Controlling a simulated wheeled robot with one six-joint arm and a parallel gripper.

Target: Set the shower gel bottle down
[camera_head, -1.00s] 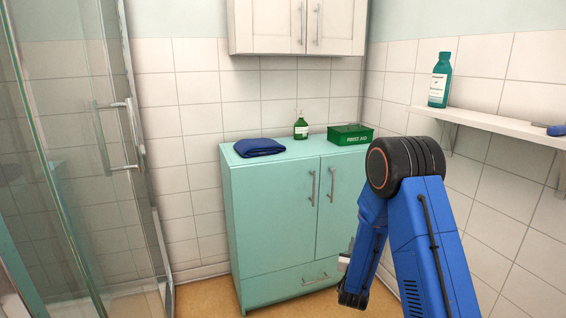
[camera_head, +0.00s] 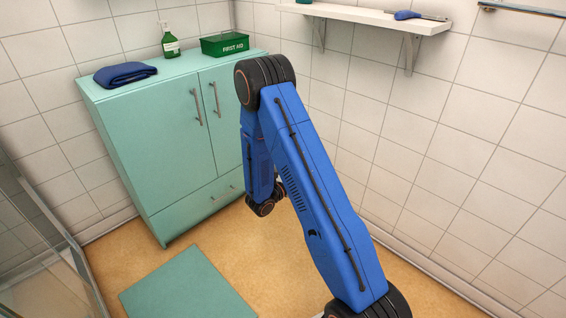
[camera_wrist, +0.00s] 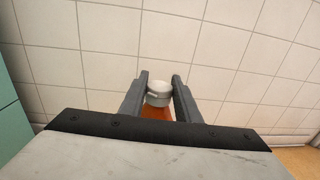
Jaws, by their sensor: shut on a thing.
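My gripper (camera_wrist: 160,80) is shut on the shower gel bottle (camera_wrist: 156,112), which has a white cap and an orange body. The cap shows between the two fingers in the wrist view, and the lower part of the bottle is hidden behind the gripper body. White wall tiles lie beyond the fingertips. In the head view the gripper and the bottle are hidden behind my blue arm.
A white wall shelf (camera_head: 370,17) holds a blue-handled tool (camera_head: 406,15). A teal mat (camera_head: 188,287) lies on open floor.

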